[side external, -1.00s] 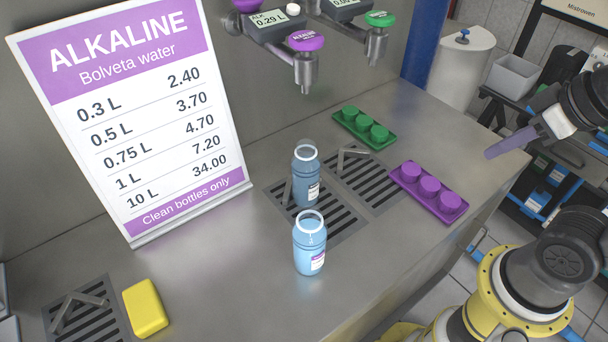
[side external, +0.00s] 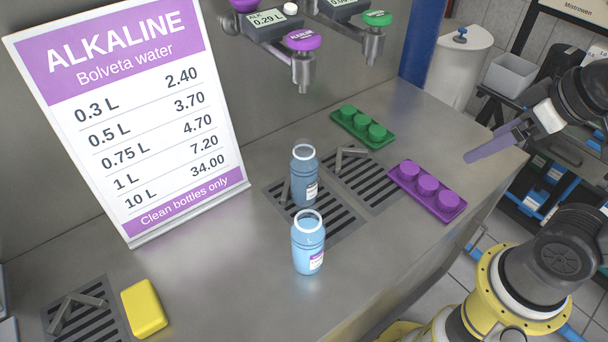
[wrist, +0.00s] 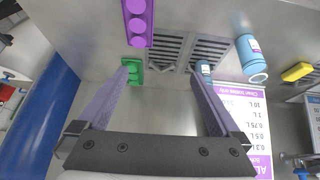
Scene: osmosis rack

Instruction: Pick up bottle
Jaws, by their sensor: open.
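A light blue bottle (side external: 308,252) with a white ring at its neck and a purple-and-white label stands upright on the steel counter. A darker blue bottle (side external: 304,180) stands behind it on a drain grate. My gripper (side external: 470,158) is open and empty at the right, above the counter's edge, well apart from both bottles. In the wrist view my open gripper (wrist: 158,72) shows both purple fingers. There, the light bottle (wrist: 250,58) is right of the fingers, and the darker bottle (wrist: 204,68) is partly hidden behind the right finger.
A purple cap tray (side external: 448,207) and a green cap tray (side external: 345,114) lie on the counter. Taps (side external: 303,68) overhang the grates. A price sign (side external: 120,110) stands at left, with a yellow sponge (side external: 144,308) in front.

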